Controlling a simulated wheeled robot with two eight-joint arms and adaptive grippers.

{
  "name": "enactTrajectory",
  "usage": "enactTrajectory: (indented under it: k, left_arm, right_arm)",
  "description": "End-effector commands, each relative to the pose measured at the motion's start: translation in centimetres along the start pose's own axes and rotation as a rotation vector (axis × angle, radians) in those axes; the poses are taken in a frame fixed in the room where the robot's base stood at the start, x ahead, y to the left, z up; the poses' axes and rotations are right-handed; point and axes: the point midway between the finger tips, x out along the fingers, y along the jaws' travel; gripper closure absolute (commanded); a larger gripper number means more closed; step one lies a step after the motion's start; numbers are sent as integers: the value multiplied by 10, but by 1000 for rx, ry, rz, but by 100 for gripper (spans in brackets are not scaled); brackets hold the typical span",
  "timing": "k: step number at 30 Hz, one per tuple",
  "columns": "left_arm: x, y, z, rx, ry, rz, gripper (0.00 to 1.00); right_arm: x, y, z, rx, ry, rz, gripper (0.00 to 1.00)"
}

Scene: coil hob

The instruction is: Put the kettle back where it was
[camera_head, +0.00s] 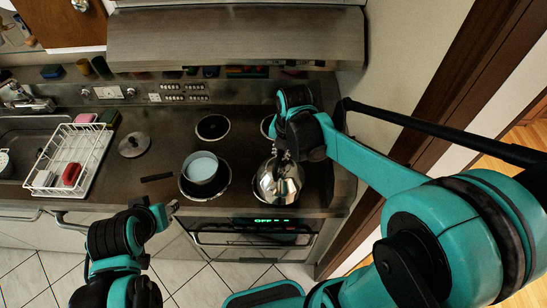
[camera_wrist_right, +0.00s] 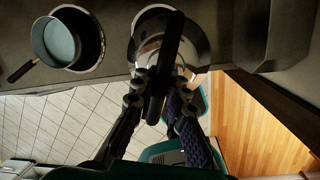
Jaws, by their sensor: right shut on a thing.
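The kettle (camera_head: 279,184) is shiny metal and shows at the front right coil of the hob in the head view. Whether it rests on the coil or hangs just above it is hard to tell. In the right wrist view the kettle (camera_wrist_right: 188,48) lies behind its long black handle (camera_wrist_right: 172,45). My right gripper (camera_head: 285,152) reaches down from the right and is shut on the kettle handle; its fingers flank the handle in the wrist view (camera_wrist_right: 157,88). My left gripper (camera_head: 172,207) is empty in front of the counter edge; its finger opening is unclear.
A saucepan (camera_head: 201,168) with pale blue inside stands on the front left coil, its handle pointing left. The back left coil (camera_head: 213,127) is bare. A lid (camera_head: 133,145) lies on the counter. A white dish rack (camera_head: 95,155) stands beside the sink. The hood (camera_head: 235,40) overhangs the back.

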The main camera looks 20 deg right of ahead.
Motion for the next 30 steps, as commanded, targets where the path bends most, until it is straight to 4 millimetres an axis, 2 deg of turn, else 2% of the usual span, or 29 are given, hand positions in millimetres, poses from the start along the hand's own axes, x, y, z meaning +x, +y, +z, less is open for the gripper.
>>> enactTrajectory:
  k: [4, 10, 14, 21, 30]
  left_arm:
    - [3, 0, 2, 0, 0, 0, 56]
    - [4, 0, 3, 0, 0, 0, 56]
    - [4, 0, 3, 0, 0, 0, 56]
    - [7, 0, 5, 0, 0, 0, 56]
    - [7, 0, 5, 0, 0, 0, 56]
  right_arm:
    - [23, 21, 16, -1, 0, 0, 100]
    - [40, 36, 28, 0, 0, 0, 100]
    - [47, 37, 28, 0, 0, 0, 100]
    - [77, 33, 25, 0, 0, 0, 100]
    - [81, 32, 24, 0, 0, 0, 100]
